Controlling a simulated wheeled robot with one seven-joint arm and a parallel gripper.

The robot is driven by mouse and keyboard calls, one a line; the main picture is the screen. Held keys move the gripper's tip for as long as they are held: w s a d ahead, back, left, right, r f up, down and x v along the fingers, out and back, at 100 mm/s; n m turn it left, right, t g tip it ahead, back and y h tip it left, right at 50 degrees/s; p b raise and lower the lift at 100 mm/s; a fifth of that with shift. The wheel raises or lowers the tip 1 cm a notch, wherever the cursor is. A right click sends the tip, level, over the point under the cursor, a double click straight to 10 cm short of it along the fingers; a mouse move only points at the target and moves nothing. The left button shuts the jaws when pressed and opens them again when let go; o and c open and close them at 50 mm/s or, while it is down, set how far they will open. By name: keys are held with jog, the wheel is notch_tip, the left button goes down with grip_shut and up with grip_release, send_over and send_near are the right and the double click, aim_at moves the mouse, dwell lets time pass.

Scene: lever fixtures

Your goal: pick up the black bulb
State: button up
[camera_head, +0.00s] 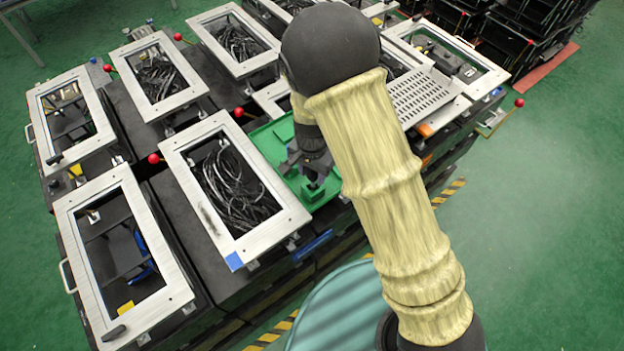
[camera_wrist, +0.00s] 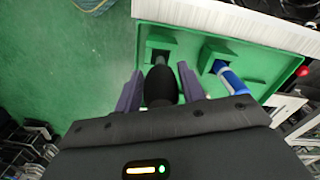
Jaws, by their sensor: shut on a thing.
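The black bulb (camera_wrist: 161,90) sits between the two fingers of my gripper (camera_wrist: 158,78) in the wrist view, and the fingers are shut on it from both sides. Its far end is over a dark square opening in a green tray (camera_wrist: 262,62). I cannot tell whether it is clear of the opening. In the head view my gripper (camera_head: 314,182) points down at the green tray (camera_head: 268,138). The bulb cannot be made out there.
A blue and white cylinder (camera_wrist: 232,80) leans in another opening of the tray, right of my gripper. Silver-framed boxes with cables (camera_head: 232,185) crowd the left of the tray in the head view. A perforated metal plate (camera_head: 422,96) lies to the right. Green floor (camera_head: 545,200) is open at right.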

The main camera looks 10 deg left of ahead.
notch_tip(320, 180, up, 6)
jog(key=shift+f+b, duration=0.2)
jog(key=shift+b, duration=0.25)
dwell(0.6)
